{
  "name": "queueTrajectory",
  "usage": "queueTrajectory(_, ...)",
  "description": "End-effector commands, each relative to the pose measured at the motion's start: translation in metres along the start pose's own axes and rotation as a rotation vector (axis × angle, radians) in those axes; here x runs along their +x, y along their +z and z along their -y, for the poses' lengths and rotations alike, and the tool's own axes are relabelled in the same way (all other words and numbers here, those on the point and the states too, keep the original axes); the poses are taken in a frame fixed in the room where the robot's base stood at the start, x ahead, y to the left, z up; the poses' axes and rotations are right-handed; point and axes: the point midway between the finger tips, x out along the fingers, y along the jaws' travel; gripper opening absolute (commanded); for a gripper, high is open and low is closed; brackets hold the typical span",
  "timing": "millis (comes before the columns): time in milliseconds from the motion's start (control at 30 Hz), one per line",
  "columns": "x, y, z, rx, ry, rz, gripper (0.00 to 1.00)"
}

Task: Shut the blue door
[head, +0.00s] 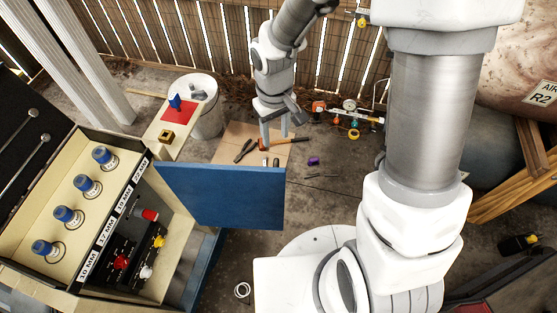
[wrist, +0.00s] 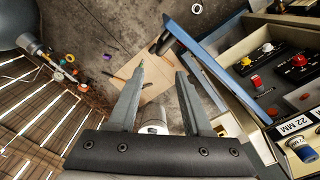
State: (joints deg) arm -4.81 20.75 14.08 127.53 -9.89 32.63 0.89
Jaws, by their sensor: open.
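The blue door (head: 225,197) stands open, swung out to the right from the cabinet (head: 135,185) at the left of the head view. In the wrist view, the door shows as a narrow blue strip (wrist: 196,52), running beside the right finger. My gripper (head: 274,132) is open and empty, pointing down. In the head view it appears just beyond the door's upper edge, near its free right end. In the wrist view, both fingers of my gripper (wrist: 160,70) are spread apart with nothing between them. I cannot tell whether a finger touches the door.
The cabinet holds blue-capped knobs (head: 88,185) and red, yellow and white knobs. Behind the door are a cardboard sheet (head: 228,148) with tools, a white bucket (head: 205,118) and a small stand with a red pad (head: 178,112). A tank (head: 510,60) is at right.

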Motion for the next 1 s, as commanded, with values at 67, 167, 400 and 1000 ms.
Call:
queueTrajectory(67,0.016,0.001,0.0,-0.001,-0.001,0.005,0.5)
queueTrajectory(167,0.035,0.001,0.001,-0.002,-0.001,0.006,0.5)
queueTrajectory(400,0.079,0.001,0.0,0.0,-0.001,0.004,0.5)
queueTrajectory(1000,0.151,0.0,0.0,0.0,0.0,0.001,0.5)
